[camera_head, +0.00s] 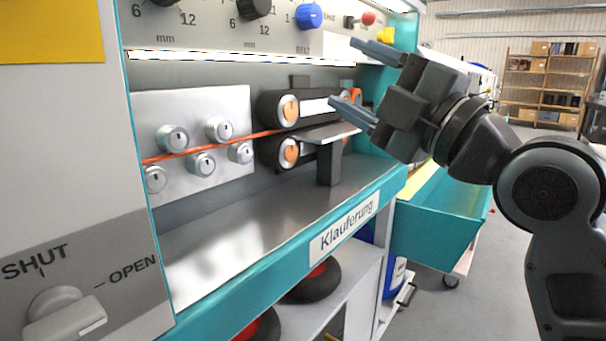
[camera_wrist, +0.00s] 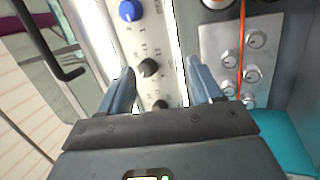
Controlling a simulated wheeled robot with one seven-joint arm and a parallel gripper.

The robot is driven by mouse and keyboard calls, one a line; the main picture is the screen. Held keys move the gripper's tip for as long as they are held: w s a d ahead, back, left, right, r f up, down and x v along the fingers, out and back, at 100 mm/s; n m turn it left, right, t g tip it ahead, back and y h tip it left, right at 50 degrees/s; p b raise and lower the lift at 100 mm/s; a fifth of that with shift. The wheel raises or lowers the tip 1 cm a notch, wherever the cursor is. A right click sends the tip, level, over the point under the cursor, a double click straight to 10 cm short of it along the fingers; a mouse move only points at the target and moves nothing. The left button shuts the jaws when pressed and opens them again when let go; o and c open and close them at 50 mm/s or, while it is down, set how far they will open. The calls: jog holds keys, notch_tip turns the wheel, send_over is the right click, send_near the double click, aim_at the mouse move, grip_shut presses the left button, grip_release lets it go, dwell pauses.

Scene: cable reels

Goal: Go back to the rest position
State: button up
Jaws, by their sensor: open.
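My gripper (camera_head: 358,78) is open and empty in the head view, with its two blue-grey fingers well apart. It hangs in front of the machine, to the right of the black rollers (camera_head: 283,108) and above the teal front edge. In the wrist view my gripper (camera_wrist: 158,82) also shows open, with nothing between the fingers but the panel and its knobs behind. My arm reaches in from the right side of the head view.
An orange cable (camera_head: 215,145) runs past silver knobs (camera_head: 172,138) to the rollers. Control knobs, one a blue knob (camera_head: 308,16), line the panel above. A teal bin (camera_head: 437,238) stands right of the machine. Floor at the right is open, before a shelf (camera_head: 548,82).

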jog(key=s+d+f+m+t+h, duration=0.1)
jog(key=s+d+f+m+h, duration=0.15)
jog(key=f+m, duration=0.4)
jog(key=s+d+f+m+t+h, duration=0.25)
jog(key=f+m+h, duration=0.2)
jog(key=f, duration=0.35)
jog(key=s+d+f+m+t+h, duration=0.1)
jog(key=s+f+m+h, duration=0.2)
jog(key=f+m, duration=0.35)
jog(key=s+d+f+m+g+h, duration=0.2)
jog(key=s+f+m, duration=0.1)
jog(key=s+f, duration=0.55)
jog(key=s+d+f+m+g+h, duration=0.2)
jog(key=s+d+f+m, duration=0.1)
jog(key=s+f, duration=0.5)
jog(key=s+d+m+g, duration=0.1)
jog(key=s+d, duration=0.1)
jog(key=s, duration=0.7)
jog(key=s+d+m+g, duration=0.1)
jog(key=s+d, duration=0.1)
jog(key=s, duration=0.7)
notch_tip(320, 180, up, 18)
jog(key=p, duration=1.8)
jog(key=shift+f+h, duration=0.15)
jog(key=shift+h, duration=0.25)
